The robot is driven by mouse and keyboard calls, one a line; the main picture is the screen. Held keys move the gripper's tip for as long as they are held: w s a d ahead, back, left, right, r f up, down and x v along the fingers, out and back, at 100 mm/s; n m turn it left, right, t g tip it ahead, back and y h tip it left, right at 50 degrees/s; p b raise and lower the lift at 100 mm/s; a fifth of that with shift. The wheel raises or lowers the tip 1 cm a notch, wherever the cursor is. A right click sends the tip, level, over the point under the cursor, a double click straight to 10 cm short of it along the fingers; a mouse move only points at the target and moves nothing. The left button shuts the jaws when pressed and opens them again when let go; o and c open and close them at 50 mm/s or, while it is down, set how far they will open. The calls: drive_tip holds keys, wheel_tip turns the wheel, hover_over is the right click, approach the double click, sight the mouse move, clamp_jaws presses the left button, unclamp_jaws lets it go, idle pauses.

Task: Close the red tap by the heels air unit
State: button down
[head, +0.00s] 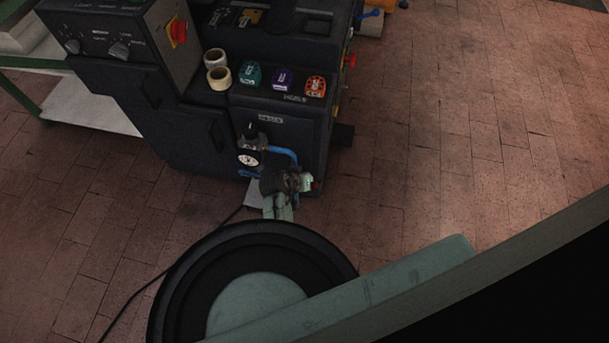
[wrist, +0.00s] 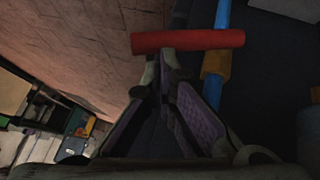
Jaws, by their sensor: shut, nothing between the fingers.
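The red tap handle (wrist: 188,41) shows in the wrist view as a red bar lying crosswise over a blue pipe (wrist: 222,14) with an orange-yellow fitting (wrist: 215,62). My gripper (wrist: 165,68) is shut and empty, its fingertips at the lower edge of the bar, left of the pipe. I cannot tell whether they touch the bar. In the head view my gripper (head: 303,182) is low at the front of the dark machine, just right of the air unit with its round gauge (head: 249,158) and blue hose (head: 284,152). The tap is mostly hidden there by my gripper.
The dark machine (head: 200,135) stands behind the air unit. Tape rolls (head: 218,77) and green, purple and orange-red items (head: 315,86) sit on its ledge. A red knob (head: 349,61) juts from its right side. Brick floor (head: 430,150) to the right is clear.

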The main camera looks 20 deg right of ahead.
drive_tip(key=shift+s+d+f+m+t+y+p, duration=0.3)
drive_tip(key=shift+s+d+f+t+y+p, duration=0.15)
drive_tip(key=shift+y, duration=0.25)
drive_tip(key=shift+d+f, duration=0.25)
drive_tip(key=shift+f, duration=0.2)
